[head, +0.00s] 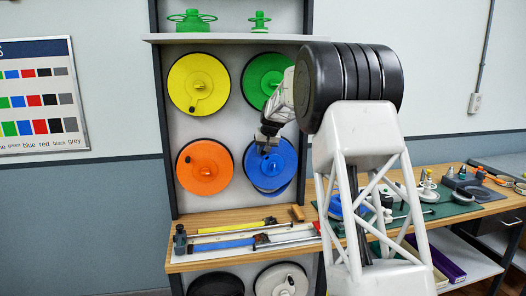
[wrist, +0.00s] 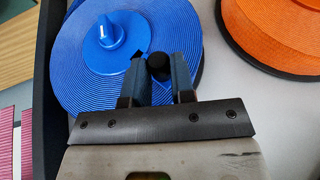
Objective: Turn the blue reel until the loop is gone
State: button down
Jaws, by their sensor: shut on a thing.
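The blue reel (head: 283,160) hangs on the wall panel, in the lower row on the right. Its wound blue strap and raised hub (wrist: 108,32) show in the wrist view. My gripper (head: 266,142) is at the upper left of the reel's face. In the wrist view my gripper (wrist: 157,75) is shut on a black knob (wrist: 157,64) that stands off the reel's face. The fingers and palm hide part of the reel.
An orange reel (head: 204,168) is left of the blue one, a yellow reel (head: 198,84) is upper left, and a green reel (head: 262,80) is above, partly behind my arm. A wooden ledge (head: 220,229) with strap tools is below. A cluttered workbench (head: 450,200) stands at right.

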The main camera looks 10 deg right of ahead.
jog(key=shift+d, duration=0.15)
jog(key=d+m+t+y, duration=0.1)
jog(key=d+m+y, duration=0.1)
jog(key=d+y, duration=0.8)
jog(key=shift+d+f+m+y, duration=0.3)
jog(key=shift+d+f, duration=0.1)
jog(key=shift+d, duration=0.15)
dwell(0.4)
jog(key=shift+f, duration=0.1)
jog(key=c, duration=1)
grip_release()
jog(key=shift+o, duration=0.2)
jog(key=shift+d+r, duration=0.1)
jog(key=shift+r, duration=0.1)
